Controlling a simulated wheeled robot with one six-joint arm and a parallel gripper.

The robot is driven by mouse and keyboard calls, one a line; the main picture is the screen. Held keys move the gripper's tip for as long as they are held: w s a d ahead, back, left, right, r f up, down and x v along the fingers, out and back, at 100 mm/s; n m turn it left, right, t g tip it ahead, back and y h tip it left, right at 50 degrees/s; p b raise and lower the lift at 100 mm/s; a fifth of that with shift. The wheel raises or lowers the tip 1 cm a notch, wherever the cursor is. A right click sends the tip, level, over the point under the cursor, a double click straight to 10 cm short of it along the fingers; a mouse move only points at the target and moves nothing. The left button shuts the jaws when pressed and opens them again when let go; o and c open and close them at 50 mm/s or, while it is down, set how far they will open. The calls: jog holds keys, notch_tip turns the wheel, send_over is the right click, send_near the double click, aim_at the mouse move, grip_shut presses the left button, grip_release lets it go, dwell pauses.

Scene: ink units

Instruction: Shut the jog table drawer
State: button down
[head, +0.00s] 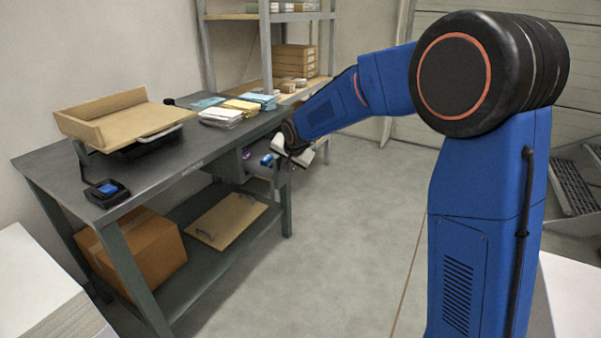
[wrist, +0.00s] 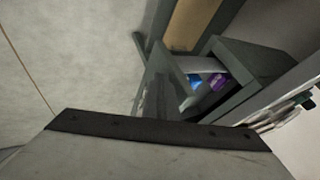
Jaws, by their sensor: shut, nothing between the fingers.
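The jog table (head: 150,165) is a dark grey bench on the left in the head view. Its grey drawer (wrist: 240,92) stands open below the worktop in the wrist view, with a blue item (wrist: 194,81) and a purple item (wrist: 218,82) inside. In the head view the drawer is partly hidden by my gripper (head: 284,160), which is at the bench's right end, close to the drawer. My gripper is shut and empty. I cannot tell whether it touches the drawer front.
A cardboard tray (head: 115,115) and stacks of packets (head: 240,106) are on the worktop. A carton (head: 140,247) and a board (head: 228,220) lie on the lower shelf. A shelf rack (head: 267,50) stands behind. The floor (head: 340,250) right of the bench is clear.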

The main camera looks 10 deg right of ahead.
jog(key=w+a, duration=0.8)
jog(key=a, duration=0.3)
jog(key=shift+w+a, duration=0.25)
jog(key=shift+a, duration=0.05)
jog(key=shift+r, duration=0.2)
